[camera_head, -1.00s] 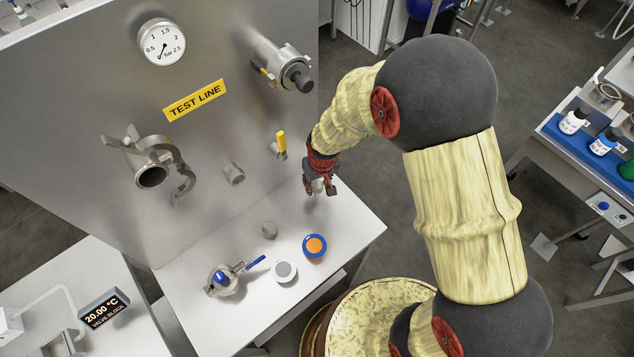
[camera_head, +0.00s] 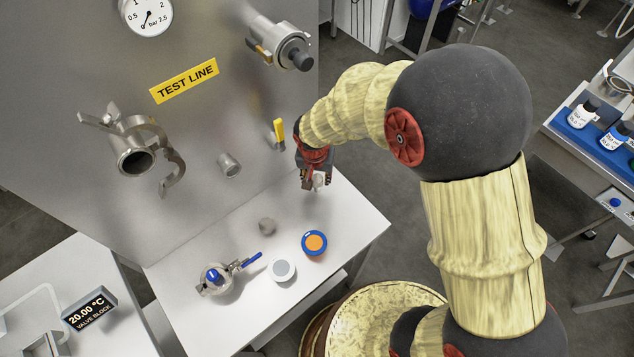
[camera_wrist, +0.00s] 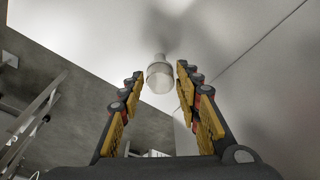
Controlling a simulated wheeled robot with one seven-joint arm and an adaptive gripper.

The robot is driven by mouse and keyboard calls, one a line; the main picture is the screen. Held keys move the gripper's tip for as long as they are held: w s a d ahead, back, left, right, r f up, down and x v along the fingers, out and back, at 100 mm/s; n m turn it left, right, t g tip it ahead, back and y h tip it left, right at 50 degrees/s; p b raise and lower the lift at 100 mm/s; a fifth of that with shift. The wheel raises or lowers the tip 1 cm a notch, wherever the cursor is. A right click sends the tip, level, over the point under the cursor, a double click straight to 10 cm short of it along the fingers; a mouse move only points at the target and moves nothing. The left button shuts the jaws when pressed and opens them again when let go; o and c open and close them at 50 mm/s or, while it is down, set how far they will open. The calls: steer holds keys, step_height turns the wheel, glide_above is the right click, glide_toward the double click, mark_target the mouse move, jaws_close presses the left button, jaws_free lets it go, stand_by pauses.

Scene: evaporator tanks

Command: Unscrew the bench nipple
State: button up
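The bench nipple, a small pale metal fitting (camera_head: 319,180), shows at my gripper near the back right of the bench. In the wrist view the fitting (camera_wrist: 160,77) is a short round body with a narrower neck, standing out from the white bench surface. My gripper (camera_head: 316,183) points down beside the wall panel. In the wrist view its two fingers (camera_wrist: 157,78) are apart, one on each side of the fitting, with a visible gap on both sides. In the head view the gripper partly hides the fitting.
The white bench (camera_head: 330,215) also bears a grey cap (camera_head: 267,227), an orange-and-blue disc (camera_head: 314,243), a white-and-grey disc (camera_head: 282,269) and a blue-handled valve (camera_head: 215,279). The steel panel (camera_head: 200,120) has a yellow-handled valve (camera_head: 279,130), a short stub (camera_head: 229,165) and a clamped port (camera_head: 135,160).

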steer(key=m+b, duration=0.3)
steer(key=shift+w+a+f, duration=0.1)
steer(key=shift+f, duration=0.05)
steer(key=shift+r+m+h+b, duration=0.2)
steer(key=shift+m+h+b, duration=0.3)
steer(key=shift+m, duration=0.6)
steer(key=shift+c, duration=0.4)
steer(key=c, duration=0.7)
jaws_close()
steer(key=n+p, duration=0.1)
steer(key=n, duration=0.2)
steer(key=shift+r+y, duration=0.2)
steer(key=shift+y, duration=0.2)
steer(key=shift+f+n+p, duration=0.2)
steer(key=shift+n+p, duration=0.45)
steer(key=shift+n, duration=0.55)
